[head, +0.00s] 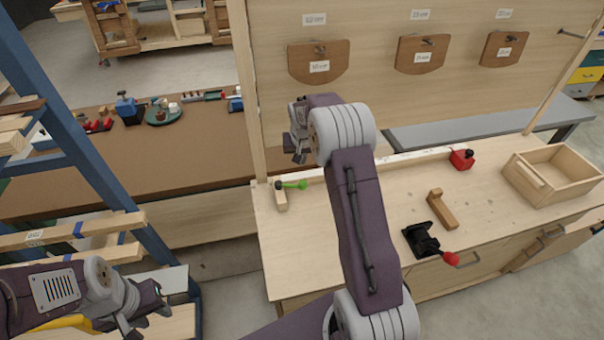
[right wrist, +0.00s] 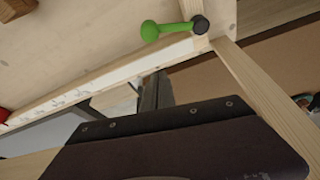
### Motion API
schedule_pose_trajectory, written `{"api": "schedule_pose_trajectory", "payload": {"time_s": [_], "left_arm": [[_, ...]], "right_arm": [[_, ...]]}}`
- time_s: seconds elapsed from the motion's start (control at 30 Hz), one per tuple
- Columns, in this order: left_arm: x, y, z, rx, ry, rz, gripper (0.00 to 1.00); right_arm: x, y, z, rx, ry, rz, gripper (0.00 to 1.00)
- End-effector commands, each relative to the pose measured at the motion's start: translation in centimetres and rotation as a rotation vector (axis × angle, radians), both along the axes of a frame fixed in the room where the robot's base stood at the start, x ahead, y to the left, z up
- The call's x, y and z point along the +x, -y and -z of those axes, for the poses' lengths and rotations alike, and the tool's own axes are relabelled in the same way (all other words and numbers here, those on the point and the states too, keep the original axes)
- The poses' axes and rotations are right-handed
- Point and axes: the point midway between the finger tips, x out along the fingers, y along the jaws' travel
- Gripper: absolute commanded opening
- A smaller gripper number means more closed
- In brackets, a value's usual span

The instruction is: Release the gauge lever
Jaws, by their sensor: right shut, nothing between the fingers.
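The gauge lever (head: 292,185) is bright green with a dark pivot knob. It sits on a small wooden block (head: 281,199) at the left end of the pale workbench (head: 315,240). In the right wrist view the green lever (right wrist: 168,30) is at the top, pointing left from its dark round knob. My right gripper (head: 299,155) is shut and empty, above and behind the lever and apart from it. My left gripper (head: 148,318) is low at the left, empty, its fingers apart, far from the lever.
Board forms hang on the back panel (head: 370,85). A blue rack (head: 45,90) stands at left.

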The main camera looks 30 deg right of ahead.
Motion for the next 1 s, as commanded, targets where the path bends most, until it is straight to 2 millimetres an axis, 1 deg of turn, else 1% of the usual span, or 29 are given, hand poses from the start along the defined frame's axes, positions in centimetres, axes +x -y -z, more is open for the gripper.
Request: {"api": "schedule_pose_trajectory", "payload": {"time_s": [0.1, 0.23, 0.3, 0.4, 0.5, 0.63, 1.0], "left_arm": [[0.0, 0.0, -0.6, 0.000, 0.000, 0.000, 0.36], [0.0, 0.0, -1.0, 0.000, 0.000, 0.000, 0.36], [0.0, 0.0, -1.4, 0.000, 0.000, 0.000, 0.36], [0.0, 0.0, -1.7, 0.000, 0.000, 0.000, 0.36], [0.0, 0.0, -1.8, 0.000, 0.000, 0.000, 0.36], [0.0, 0.0, -1.9, 0.000, 0.000, 0.000, 0.36], [0.0, 0.0, -1.7, 0.000, 0.000, 0.000, 0.36]], "right_arm": [[0.7, 0.4, 2.4, 0.001, -0.004, 0.000, 0.00], [1.6, 0.7, 5.0, 0.000, -0.003, 0.000, 0.00], [0.5, 0.2, 4.7, -0.001, -0.001, -0.001, 0.00], [-0.8, -0.3, 4.8, 0.000, -0.001, 0.000, 0.00], [-1.6, -0.7, 4.9, 0.000, -0.001, 0.000, 0.00], [-2.0, -0.9, 5.0, 0.000, 0.001, 0.000, 0.00], [-2.0, -1.0, 5.1, -0.001, 0.001, 0.002, 0.00]]}}
